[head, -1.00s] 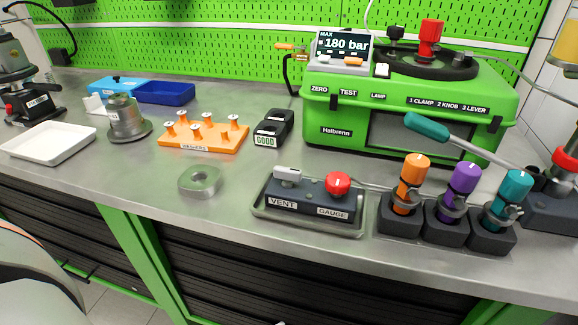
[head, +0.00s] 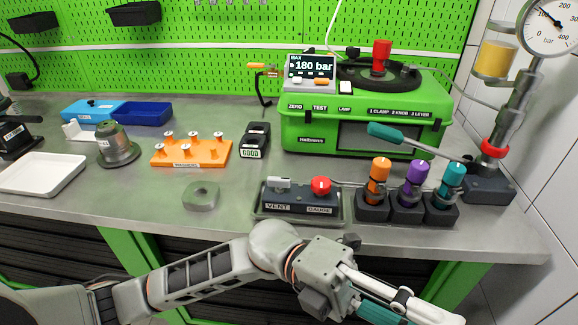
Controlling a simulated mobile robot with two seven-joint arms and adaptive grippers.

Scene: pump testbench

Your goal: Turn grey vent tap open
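The grey vent tap (head: 278,184) is a small pale lever on the left of the dark VENT/GAUGE block (head: 300,199), lying roughly crosswise above the VENT label. A red gauge knob (head: 321,186) is on the same block, to its right. The block sits in a shallow grey tray (head: 258,215) near the bench's front edge. My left arm comes in from the left in front of the bench. My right gripper is not in view.
The green pump (head: 310,144) with a teal-handled lever (head: 395,136) stands behind.

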